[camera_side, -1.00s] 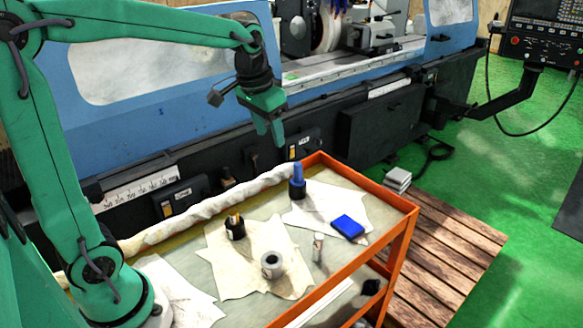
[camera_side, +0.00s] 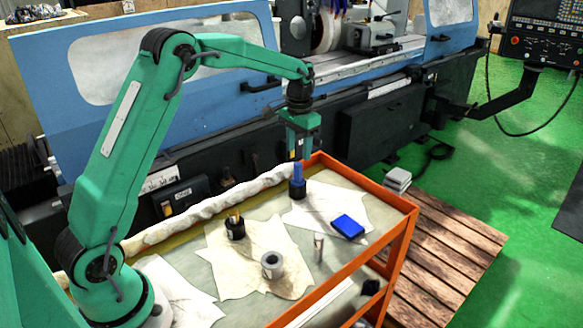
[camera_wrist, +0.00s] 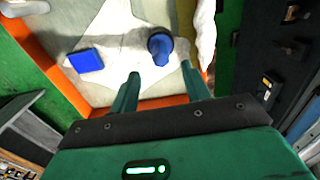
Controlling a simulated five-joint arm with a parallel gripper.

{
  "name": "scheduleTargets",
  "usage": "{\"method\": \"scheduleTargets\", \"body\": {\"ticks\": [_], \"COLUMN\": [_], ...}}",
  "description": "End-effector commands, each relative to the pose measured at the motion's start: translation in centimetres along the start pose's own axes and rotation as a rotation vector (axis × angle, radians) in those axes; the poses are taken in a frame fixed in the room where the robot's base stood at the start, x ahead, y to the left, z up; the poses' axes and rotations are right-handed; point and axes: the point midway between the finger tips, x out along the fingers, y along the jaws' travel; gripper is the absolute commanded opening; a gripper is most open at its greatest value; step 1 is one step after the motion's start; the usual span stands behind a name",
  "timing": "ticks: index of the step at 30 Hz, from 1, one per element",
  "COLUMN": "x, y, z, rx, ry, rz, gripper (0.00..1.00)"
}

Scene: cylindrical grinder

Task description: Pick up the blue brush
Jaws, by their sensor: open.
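The blue brush (camera_side: 298,174) stands upright on the cart, its blue upper part rising from a dark round base or holder; I cannot tell which. It sits on a pale cloth near the cart's far corner. In the wrist view the brush (camera_wrist: 160,46) shows just beyond the fingertips, roughly centred between them. My gripper (camera_side: 298,156) points down just above and behind the brush's top. In the wrist view my gripper (camera_wrist: 160,71) has its two fingers apart with nothing between them.
A flat blue block (camera_side: 347,226) lies right of the brush. A small upright cylinder (camera_side: 318,247), a grey ring (camera_side: 272,265) and a black cup (camera_side: 235,228) stand nearer the front. The cart's orange rim (camera_side: 365,185) and a rolled white cloth (camera_side: 215,208) border the surface. The grinder stands behind.

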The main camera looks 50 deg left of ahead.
Motion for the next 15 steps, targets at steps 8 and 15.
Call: {"method": "scheduleTargets", "body": {"ticks": [8, 15], "x": [0.5, 2.3], "y": [-0.1, -0.1], "z": [-0.1, -0.1], "rx": [0.0, 0.0], "ry": [-0.005, -0.005], "rz": [0.001, 0.001], "gripper": [0.47, 0.47]}}
